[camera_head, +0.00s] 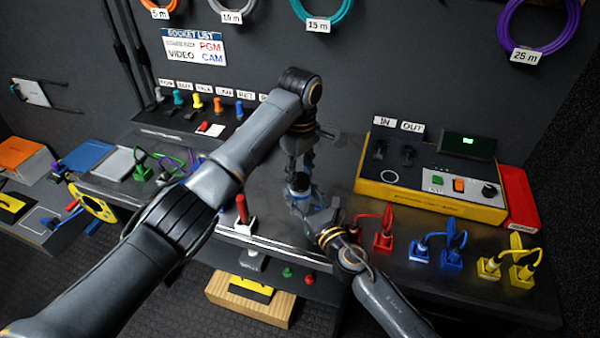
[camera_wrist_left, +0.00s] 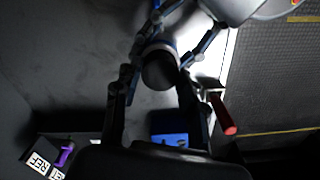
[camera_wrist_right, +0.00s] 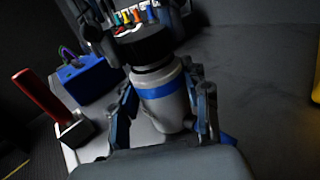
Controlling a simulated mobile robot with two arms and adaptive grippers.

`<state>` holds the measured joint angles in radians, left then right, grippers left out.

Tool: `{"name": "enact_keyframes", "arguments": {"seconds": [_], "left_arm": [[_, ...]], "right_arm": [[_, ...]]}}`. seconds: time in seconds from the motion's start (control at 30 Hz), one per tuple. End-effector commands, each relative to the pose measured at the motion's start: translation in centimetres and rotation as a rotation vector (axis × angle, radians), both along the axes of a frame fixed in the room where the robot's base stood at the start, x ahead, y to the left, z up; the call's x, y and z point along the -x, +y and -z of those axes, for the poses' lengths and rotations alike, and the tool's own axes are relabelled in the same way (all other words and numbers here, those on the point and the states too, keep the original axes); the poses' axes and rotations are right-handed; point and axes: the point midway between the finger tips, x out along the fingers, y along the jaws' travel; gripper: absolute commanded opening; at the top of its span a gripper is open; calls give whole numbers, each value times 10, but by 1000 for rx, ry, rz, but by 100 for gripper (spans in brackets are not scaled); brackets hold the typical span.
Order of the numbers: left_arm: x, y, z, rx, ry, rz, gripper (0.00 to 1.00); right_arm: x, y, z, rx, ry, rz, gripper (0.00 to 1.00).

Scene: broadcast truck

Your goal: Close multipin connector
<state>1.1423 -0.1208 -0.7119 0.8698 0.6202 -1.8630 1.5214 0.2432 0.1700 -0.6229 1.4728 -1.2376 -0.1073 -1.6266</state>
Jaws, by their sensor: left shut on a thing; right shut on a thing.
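The multipin connector (camera_wrist_right: 165,98) has a pale cylindrical body with a blue band and a black collar (camera_wrist_right: 150,50) at its upper end. My right gripper (camera_head: 312,212) is shut on the pale body, one finger on each side in the right wrist view. My left gripper (camera_head: 298,165) comes down from above and is shut on the black part (camera_wrist_left: 160,70), which sits between its fingers in the left wrist view. The two ends appear in line and touching. The grippers hide much of the seam, so I cannot tell whether it is fully joined.
A red-handled lever (camera_head: 242,210) and a blue block (camera_wrist_right: 90,78) are close to the grippers. A yellow-edged control unit (camera_head: 430,185) stands to the right, with red, blue and yellow cable plugs (camera_head: 380,230) in front. Colored plugs (camera_head: 198,105) line the back panel.

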Motion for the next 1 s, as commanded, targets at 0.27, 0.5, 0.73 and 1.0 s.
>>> {"name": "enact_keyframes", "arguments": {"seconds": [0.27, 0.5, 0.73, 1.0], "left_arm": [[-1, 0, 0, 0, -1, 581, 32], [-1, -1, 0, -1, -1, 1091, 32], [-1, -1, 0, -2, -1, 1586, 32], [-1, -2, 0, -3, -2, 2170, 32]], "right_arm": [[0, -1, 1, 0, 1, 1, 0], [0, -1, 1, 0, 1, 1, 0], [0, -1, 1, 1, 2, 1, 0], [0, 0, 1, 1, 2, 1, 0]]}}
